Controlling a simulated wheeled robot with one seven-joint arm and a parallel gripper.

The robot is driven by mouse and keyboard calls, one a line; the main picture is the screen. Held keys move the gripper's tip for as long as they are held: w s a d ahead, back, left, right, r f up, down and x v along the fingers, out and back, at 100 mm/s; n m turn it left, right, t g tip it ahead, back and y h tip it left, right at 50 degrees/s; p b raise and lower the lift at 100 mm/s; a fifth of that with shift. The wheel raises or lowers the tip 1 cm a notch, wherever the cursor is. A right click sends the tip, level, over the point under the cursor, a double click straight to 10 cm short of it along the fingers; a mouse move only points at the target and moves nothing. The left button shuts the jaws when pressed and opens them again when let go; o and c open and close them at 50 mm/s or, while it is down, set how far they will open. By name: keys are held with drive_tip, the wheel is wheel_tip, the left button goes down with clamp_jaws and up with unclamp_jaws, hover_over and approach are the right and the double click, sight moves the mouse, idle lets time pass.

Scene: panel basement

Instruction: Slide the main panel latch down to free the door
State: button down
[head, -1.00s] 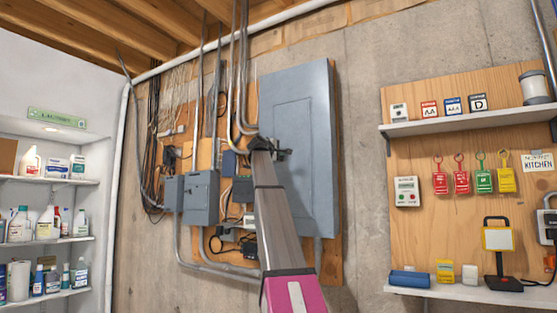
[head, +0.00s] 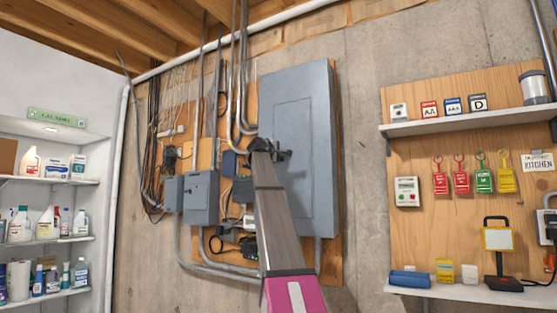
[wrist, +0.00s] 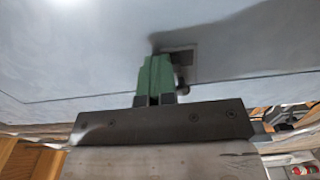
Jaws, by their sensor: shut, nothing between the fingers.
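The main panel (head: 310,90) is a tall grey metal box on a plywood board, and its door (head: 296,122) looks shut. My gripper (head: 287,155) is at the left part of the door, about mid-height. In the wrist view the green fingers (wrist: 154,74) are closed together with nothing between them. The latch (wrist: 181,64) shows as a dark rectangular plate with a small dark knob just to the right of the fingers. The fingertips overlap the plate's left side in the picture; I cannot tell whether they touch it.
A smaller grey box (head: 200,198), conduits and black cables are left of the panel. Shelves with bottles (head: 45,240) stand at far left. Bare concrete lies between panel and pegboard.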

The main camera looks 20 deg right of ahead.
drive_tip(key=shift+f, duration=0.45)
drive_tip(key=shift+r, duration=0.25)
idle(0.4)
drive_tip(key=shift+a, duration=0.1)
drive_tip(key=v, duration=0.6)
drive_tip(key=shift+s+a, duration=0.3)
idle(0.5)
idle(0.3)
